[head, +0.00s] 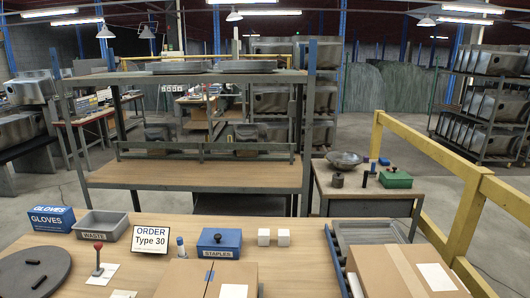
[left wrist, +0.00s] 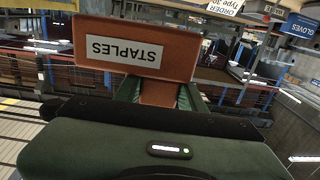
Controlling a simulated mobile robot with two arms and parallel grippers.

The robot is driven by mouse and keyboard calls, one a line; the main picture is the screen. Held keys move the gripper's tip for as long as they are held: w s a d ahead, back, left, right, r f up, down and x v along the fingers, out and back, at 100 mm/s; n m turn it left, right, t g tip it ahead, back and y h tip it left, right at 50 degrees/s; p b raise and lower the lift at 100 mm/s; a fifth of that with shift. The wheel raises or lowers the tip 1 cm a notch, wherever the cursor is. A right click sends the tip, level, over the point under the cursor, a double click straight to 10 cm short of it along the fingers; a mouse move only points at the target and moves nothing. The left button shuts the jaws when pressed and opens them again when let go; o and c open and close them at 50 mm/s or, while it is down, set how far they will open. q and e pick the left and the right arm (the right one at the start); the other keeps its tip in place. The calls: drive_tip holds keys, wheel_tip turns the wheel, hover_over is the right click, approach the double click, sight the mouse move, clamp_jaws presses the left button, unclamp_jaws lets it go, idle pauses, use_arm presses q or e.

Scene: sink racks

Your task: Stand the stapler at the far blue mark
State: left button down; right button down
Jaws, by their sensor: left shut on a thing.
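In the left wrist view an orange-red box (left wrist: 137,47) carries a white STAPLES label, upside down in the picture. My left gripper (left wrist: 160,93) is shut on a narrow orange part of it between two green fingers. The left gripper and this box do not show in the head view. In the head view a blue box (head: 219,247) labelled STAPLES, with a dark knob on top, stands on the table. I cannot make out a clear stapler shape. My right gripper is in neither view.
The wooden table holds a gloves box (head: 52,219), a grey waste bin (head: 101,225), an order sign (head: 151,240), a red-knobbed lever (head: 98,260), two white cubes and cartons (head: 400,272). A green box (head: 396,179) sits on a side table. A yellow rail stands at right.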

use_arm(q)
drive_tip(key=shift+r, duration=0.15)
drive_tip(key=w+r, duration=0.5)
drive_tip(key=w, duration=0.5)
drive_tip(key=w+d+r, duration=0.1)
drive_tip(key=w+r, duration=0.5)
drive_tip(key=w, duration=0.4)
drive_tip(key=shift+w+d+r+h+p, duration=0.15)
drive_tip(key=shift+w+d+h+p, duration=0.15)
drive_tip(key=shift+w+p, duration=0.1)
wheel_tip(320, 180, down, 18)
drive_tip(key=shift+r+p, duration=0.1)
drive_tip(key=shift+p, duration=0.3)
drive_tip(key=shift+f+p, duration=0.3)
drive_tip(key=shift+f, duration=0.1)
drive_tip(key=shift+a+f, duration=0.1)
drive_tip(key=shift+f, duration=0.35)
